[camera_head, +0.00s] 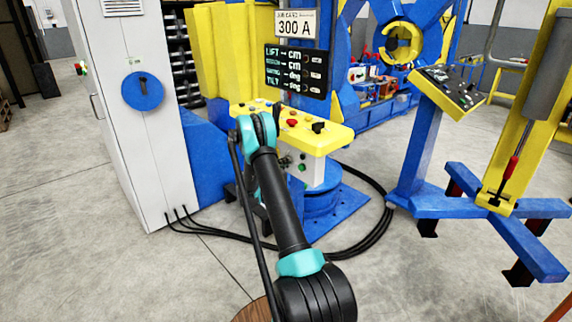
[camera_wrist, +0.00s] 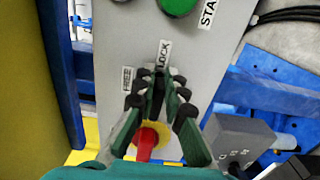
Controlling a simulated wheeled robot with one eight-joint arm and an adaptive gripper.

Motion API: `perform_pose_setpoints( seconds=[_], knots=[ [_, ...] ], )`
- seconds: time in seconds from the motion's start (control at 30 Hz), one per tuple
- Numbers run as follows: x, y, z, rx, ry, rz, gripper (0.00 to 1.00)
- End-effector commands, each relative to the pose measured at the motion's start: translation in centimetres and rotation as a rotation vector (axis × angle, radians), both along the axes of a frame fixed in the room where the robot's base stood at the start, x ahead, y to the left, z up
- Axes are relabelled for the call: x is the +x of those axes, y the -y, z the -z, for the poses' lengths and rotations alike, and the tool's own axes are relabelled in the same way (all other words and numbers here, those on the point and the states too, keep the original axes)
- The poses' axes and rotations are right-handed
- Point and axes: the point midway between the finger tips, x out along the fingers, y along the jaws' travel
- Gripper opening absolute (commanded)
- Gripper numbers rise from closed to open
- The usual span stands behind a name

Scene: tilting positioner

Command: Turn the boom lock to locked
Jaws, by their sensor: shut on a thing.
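The boom lock is a dark knob (camera_wrist: 158,92) on a grey panel (camera_wrist: 115,40) in the wrist view. A FREE label (camera_wrist: 127,80) is at its upper left and a LOCK label (camera_wrist: 163,54) directly above it. My gripper (camera_wrist: 159,98) is shut on the knob, with a dark fingertip on each side. The visible part of the knob runs up the picture, roughly toward LOCK; the fingers hide much of it, so its exact setting is unclear. In the head view my arm hides the gripper and the knob.
A green button (camera_wrist: 178,4) is above. A grey box (camera_wrist: 240,137) is at right. In the head view, the yellow console top (camera_head: 325,139) is beside my arm, with cables (camera_head: 345,248) on the floor.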

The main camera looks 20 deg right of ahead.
Motion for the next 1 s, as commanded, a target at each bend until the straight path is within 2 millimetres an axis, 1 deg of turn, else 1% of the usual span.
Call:
perform_pose_setpoints(
  seconds=[0.13, 0.17, 0.3, 0.33, 0.6, 0.73, 0.87, 1.0],
  knots=[
    [-0.1, -0.1, 0.2, 0.003, 0.000, 0.001, 0.00],
    [-0.1, -0.1, 0.2, 0.003, 0.000, 0.001, 0.12],
    [-0.1, -0.1, 0.1, 0.002, -0.001, 0.001, 0.29],
    [-0.1, -0.1, 0.1, 0.002, -0.001, 0.001, 0.32],
    [0.0, -0.1, 0.1, 0.001, 0.000, 0.000, 0.32],
    [-0.2, -0.7, 0.0, 0.001, 0.000, -0.001, 0.32],
    [-0.9, -2.6, 0.1, 0.001, 0.000, -0.002, 0.32],
    [-1.8, -5.3, 0.1, 0.001, 0.000, -0.003, 0.32]
  ],
)
